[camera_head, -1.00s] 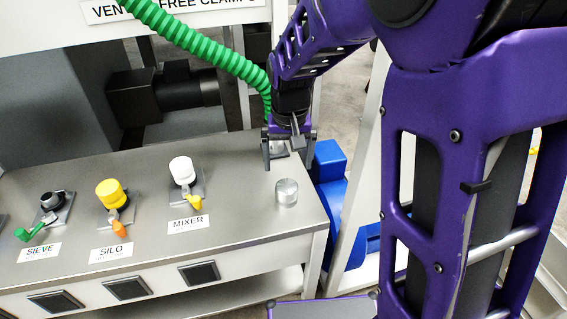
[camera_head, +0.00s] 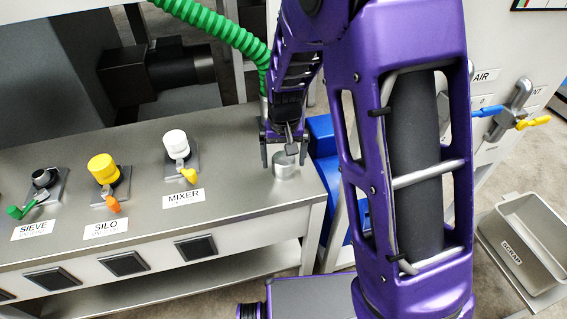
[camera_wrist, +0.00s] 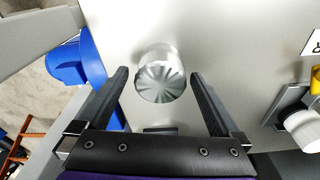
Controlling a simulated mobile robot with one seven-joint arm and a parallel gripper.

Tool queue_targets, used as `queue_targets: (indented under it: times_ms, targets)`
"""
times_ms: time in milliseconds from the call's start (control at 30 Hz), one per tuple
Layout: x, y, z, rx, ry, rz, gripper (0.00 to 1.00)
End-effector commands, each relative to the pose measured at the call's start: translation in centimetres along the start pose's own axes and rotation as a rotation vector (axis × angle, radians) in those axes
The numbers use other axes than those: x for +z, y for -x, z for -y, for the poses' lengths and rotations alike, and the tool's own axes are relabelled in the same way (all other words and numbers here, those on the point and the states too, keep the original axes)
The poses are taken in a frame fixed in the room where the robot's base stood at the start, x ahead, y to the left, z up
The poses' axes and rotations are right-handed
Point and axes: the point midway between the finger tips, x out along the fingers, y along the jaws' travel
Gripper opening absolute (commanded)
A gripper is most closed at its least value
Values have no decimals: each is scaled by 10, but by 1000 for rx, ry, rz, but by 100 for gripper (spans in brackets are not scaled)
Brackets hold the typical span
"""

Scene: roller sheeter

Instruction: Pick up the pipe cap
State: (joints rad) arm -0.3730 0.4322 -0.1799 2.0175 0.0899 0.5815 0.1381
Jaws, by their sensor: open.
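The pipe cap (camera_head: 284,168) is a small silver metal cylinder standing on the steel bench top (camera_head: 240,190) near its right end. In the wrist view the cap (camera_wrist: 161,76) shows its shiny, ridged round top, a little beyond the line between the fingertips. My gripper (camera_head: 284,157) is open above the cap, with one finger to each side of it in the head view. In the wrist view my gripper (camera_wrist: 158,76) holds nothing, and gaps show between the cap and both fingers. The far side of the cap is partly hidden by the gripper in the head view.
To the left on the bench are valves with a white cap (camera_head: 176,142) at MIXER, a yellow cap (camera_head: 103,168) at SILO and a black one (camera_head: 44,178) at SIEVE. A green hose (camera_head: 215,25) hangs behind. A blue object (camera_head: 325,150) stands just past the bench's right edge.

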Motion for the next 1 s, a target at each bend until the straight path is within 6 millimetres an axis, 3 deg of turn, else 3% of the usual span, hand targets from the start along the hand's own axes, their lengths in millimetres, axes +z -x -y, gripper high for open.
queue_targets:
  times_ms: [100, 600, 833, 1000]
  targets:
    - [0, 0, 0, 0, 0, 0, 98]
    - [0, 1, 0, 0, 0, -1, 12]
    - [-1, 3, 0, -1, 0, -2, 11]
    - [-4, 26, 1, -2, 0, -5, 11]
